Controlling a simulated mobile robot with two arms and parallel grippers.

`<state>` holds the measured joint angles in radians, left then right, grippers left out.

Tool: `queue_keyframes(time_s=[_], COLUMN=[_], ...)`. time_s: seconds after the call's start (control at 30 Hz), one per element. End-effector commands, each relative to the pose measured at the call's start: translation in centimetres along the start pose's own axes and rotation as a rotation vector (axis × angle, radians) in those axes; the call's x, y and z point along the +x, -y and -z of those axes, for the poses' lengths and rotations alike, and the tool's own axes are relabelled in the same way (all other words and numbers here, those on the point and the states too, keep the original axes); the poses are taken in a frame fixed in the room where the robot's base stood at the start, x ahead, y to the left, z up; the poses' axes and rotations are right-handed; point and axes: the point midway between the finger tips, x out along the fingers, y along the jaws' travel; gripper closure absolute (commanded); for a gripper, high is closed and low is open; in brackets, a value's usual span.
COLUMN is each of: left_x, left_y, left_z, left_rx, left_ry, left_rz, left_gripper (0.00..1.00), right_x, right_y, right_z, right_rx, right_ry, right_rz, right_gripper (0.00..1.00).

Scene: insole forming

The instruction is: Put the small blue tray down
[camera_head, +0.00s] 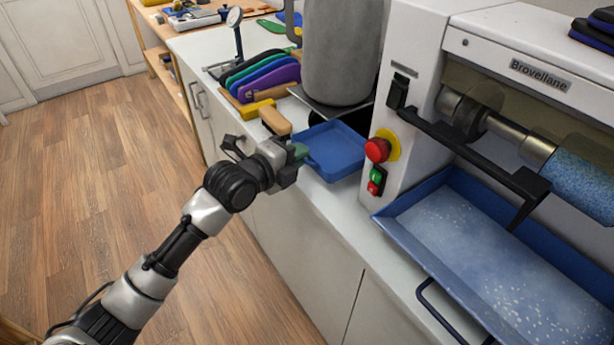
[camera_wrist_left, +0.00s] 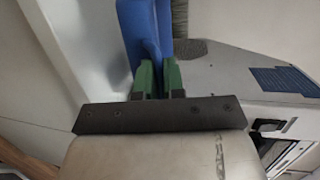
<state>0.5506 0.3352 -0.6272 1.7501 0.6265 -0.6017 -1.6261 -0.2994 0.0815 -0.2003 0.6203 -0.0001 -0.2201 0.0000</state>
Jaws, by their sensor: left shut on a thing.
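The small blue tray (camera_head: 335,150) is at the counter's front edge in the head view, left of the machine. My left gripper (camera_head: 300,151) is shut on the tray's left end, its green fingertips at the rim. In the left wrist view the two green fingers (camera_wrist_left: 159,78) pinch the blue tray (camera_wrist_left: 146,30) between them. The tray looks about level and at or just above the counter; I cannot tell if it touches. My right gripper is not in view.
The white machine (camera_head: 405,70) with a red button (camera_head: 377,150) and a large blue tray (camera_head: 470,250) stands to the right. A grey cylinder (camera_head: 340,50) is behind the small tray. A brush (camera_head: 275,121) and colored insoles (camera_head: 262,75) stand behind left. The counter (camera_head: 335,190) is bare in front.

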Motion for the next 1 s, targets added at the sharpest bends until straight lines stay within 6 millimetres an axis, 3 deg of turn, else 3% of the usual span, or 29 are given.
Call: queue_keyframes(time_s=[0.43,0.8,0.83,0.97,1.0], left_x=[1.1,1.2,1.2,1.2,1.2], left_y=[-5.4,-6.0,-6.0,-6.0,-6.0], left_z=[0.3,0.3,0.3,0.3,0.3], left_rx=[-0.002,0.002,0.002,0.002,0.002], left_ry=[0.000,0.001,0.001,0.001,0.001], left_rz=[0.003,0.004,0.002,0.002,0.002], left_gripper=[1.00,1.00,0.86,0.66,0.65], right_x=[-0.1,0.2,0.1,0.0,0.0], right_y=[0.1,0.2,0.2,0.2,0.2], right_z=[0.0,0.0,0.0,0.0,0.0], right_rx=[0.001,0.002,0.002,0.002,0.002], right_ry=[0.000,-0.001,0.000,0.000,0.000], right_rz=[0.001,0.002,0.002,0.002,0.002], right_gripper=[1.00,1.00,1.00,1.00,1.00])
